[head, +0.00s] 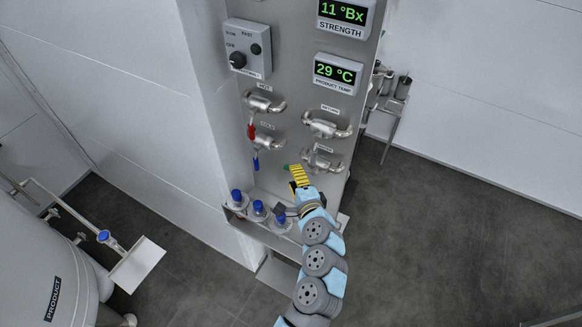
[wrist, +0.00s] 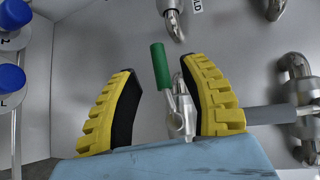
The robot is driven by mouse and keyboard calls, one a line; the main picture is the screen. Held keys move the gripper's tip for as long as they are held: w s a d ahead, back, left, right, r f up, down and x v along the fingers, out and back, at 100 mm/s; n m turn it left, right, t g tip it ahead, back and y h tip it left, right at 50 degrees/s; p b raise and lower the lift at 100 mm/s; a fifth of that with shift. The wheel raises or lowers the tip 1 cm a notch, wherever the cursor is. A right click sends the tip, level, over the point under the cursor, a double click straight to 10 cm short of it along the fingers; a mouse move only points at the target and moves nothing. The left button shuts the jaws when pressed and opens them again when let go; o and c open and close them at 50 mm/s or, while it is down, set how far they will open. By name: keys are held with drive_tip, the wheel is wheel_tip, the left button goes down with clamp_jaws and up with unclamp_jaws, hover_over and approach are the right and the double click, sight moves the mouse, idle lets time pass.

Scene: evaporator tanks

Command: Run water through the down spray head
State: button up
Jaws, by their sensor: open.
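A green lever handle (wrist: 160,66) on a metal valve (wrist: 180,115) shows between my gripper's fingers in the wrist view. My gripper (head: 297,170) has yellow ribbed fingers with dark pads. In the wrist view my gripper (wrist: 162,72) is open, with a gap on each side of the handle and no contact visible. The spray head cannot be made out, and the label by the lower right pipe is too small to read.
A red lever (head: 251,131) and a blue lever (head: 255,164) hang on the left pipes. Blue-topped fittings (head: 258,207) line the ledge below. A knob box (head: 247,49) and displays reading 11 °Bx (head: 342,14) and 29 °C (head: 337,73) sit above.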

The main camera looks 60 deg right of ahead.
drive_tip(key=shift+p+x, duration=0.45)
drive_tip(key=shift+x, duration=1.65)
drive_tip(key=shift+a, duration=0.1)
clamp_jaws()
